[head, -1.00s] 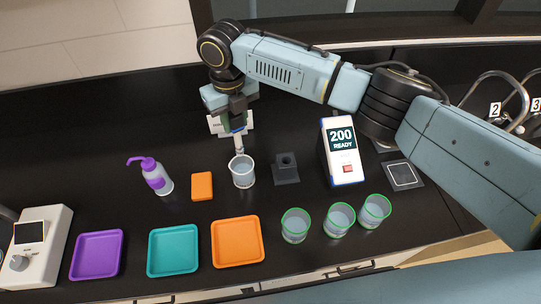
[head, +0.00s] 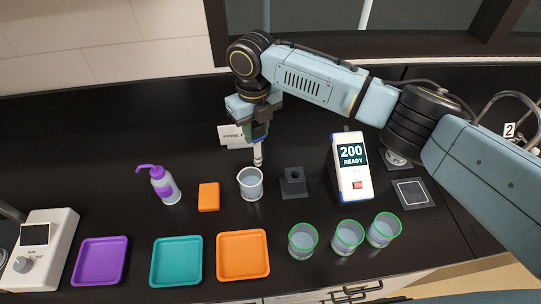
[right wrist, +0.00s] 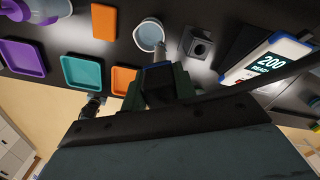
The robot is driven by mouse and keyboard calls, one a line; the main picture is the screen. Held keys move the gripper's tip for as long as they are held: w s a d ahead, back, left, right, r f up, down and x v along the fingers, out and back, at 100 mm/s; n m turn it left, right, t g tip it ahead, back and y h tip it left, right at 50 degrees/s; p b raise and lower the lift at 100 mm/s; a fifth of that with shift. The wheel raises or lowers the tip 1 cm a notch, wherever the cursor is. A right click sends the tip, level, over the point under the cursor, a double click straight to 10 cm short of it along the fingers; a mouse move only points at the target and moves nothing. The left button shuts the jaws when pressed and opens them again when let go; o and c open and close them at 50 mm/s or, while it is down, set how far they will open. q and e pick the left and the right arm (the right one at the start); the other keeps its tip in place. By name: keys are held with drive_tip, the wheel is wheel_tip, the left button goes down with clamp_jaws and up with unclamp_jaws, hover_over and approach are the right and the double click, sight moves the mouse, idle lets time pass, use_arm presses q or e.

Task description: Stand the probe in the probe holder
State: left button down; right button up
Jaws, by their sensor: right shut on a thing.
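The probe (head: 257,154), a light grey rod, hangs roughly upright from my right gripper (head: 258,136), which is shut on its upper part. Its lower end shows just above and behind the right side of the glass beaker's rim (head: 250,186); it looks clear of the beaker. The probe holder (head: 293,184), a dark block with a round socket on top, stands right of the beaker and is empty. In the right wrist view the probe (right wrist: 160,52) points between the beaker (right wrist: 149,35) and the holder (right wrist: 199,43). My left gripper is not in view.
The white meter reading "200 READY" (head: 353,180) stands right of the holder. Several green-rimmed cups (head: 347,237) stand in front. An orange block (head: 208,197), a purple-capped bottle (head: 165,187) and the orange tray (head: 243,278) are left or in front of the beaker.

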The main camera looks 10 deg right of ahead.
drive_tip(key=d+n+b, duration=0.3)
drive_tip(key=d, duration=0.7)
drive_tip(key=shift+n, duration=0.3)
drive_tip(key=f+b, duration=0.4)
drive_tip(key=shift+s+d+f, duration=0.2)
drive_tip(key=shift+d+f, duration=0.05)
drive_tip(key=shift+f, duration=0.15)
drive_tip(key=shift+f, duration=0.2)
drive_tip(key=shift+f+b, duration=0.5)
drive_tip(key=shift+f, duration=0.1)
